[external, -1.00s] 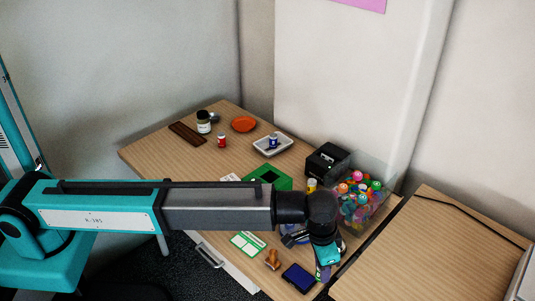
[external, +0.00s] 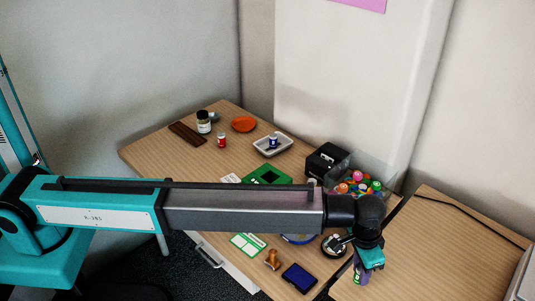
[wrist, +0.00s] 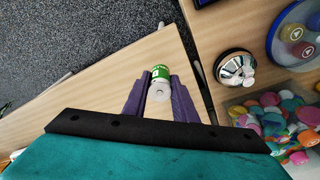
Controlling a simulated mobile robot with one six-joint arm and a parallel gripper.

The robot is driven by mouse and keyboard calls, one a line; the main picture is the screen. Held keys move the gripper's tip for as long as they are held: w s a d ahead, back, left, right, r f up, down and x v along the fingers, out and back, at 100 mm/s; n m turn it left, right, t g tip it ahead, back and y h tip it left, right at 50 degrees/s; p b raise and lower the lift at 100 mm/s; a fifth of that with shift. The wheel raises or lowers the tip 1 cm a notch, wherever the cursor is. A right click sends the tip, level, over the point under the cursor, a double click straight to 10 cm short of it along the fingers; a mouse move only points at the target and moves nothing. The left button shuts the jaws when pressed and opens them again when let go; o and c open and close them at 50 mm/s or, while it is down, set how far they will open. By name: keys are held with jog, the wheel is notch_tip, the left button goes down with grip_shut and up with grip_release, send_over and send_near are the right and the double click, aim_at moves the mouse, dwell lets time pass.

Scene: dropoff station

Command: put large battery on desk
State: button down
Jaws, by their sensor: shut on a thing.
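The large battery (wrist: 160,73), green with a white end, is held between the purple fingers of my gripper (wrist: 159,92) in the wrist view. In the external view my gripper (external: 361,279) is at the lower right, past the gap between the two desks. It is shut on the battery and points down over the near left part of the right-hand desk (external: 440,260). The left-hand desk (external: 160,153) carries most of the objects. I cannot tell whether the battery touches the surface below it.
A silver bell (wrist: 236,68) and a clear bin of colourful pieces (wrist: 275,122) stand across the gap. A blue ink pad (external: 299,278) and wooden stamp (external: 272,259) lie near the left desk's front edge. The right-hand desk is mostly clear, with a black cable (external: 470,216) at the back.

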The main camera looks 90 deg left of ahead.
jog(key=shift+w, duration=0.4)
jog(key=shift+f+p, duration=0.5)
jog(key=shift+f, duration=1.3)
jog(key=shift+f, duration=0.1)
jog(key=c, duration=1.4)
grip_release()
jog(key=shift+c, duration=0.2)
jog(key=shift+s+d+r+b, duration=0.1)
jog(key=shift+s+r+b, duration=0.15)
jog(key=shift+r, duration=1.8)
jog(key=shift+s+d+r+b, duration=0.1)
jog(key=shift+s+r+b, duration=0.2)
jog(key=shift+r, duration=1.7)
jog(key=shift+s+r+b, duration=0.2)
jog(key=shift+r+b, duration=0.05)
jog(key=shift+r, duration=1.8)
